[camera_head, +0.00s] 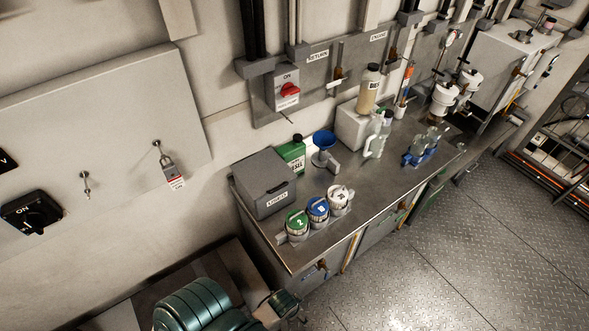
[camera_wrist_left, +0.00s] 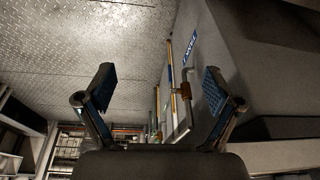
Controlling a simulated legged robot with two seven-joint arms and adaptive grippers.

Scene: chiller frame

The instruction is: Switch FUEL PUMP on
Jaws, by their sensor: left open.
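In the head view, a grey switch box (camera_head: 286,90) on the wall panel carries a red rotary handle (camera_head: 289,90) with ON printed above it. A black rotary switch (camera_head: 35,212), also marked ON, is at the far left. I cannot read the words FUEL PUMP on either. In the left wrist view my left gripper (camera_wrist_left: 160,90) is open, with nothing between its blue-padded fingers. Beyond it are the metal floor and a grey cabinet side with a blue label.
A steel workbench (camera_head: 262,240) runs under the wall panel. On it are a grey box (camera_head: 264,183), a green container (camera_head: 292,154), a blue funnel (camera_head: 324,140), coloured lidded jars (camera_head: 318,208) and bottles (camera_head: 368,88). A padlock (camera_head: 170,170) hangs at left. The patterned floor (camera_head: 450,240) is clear.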

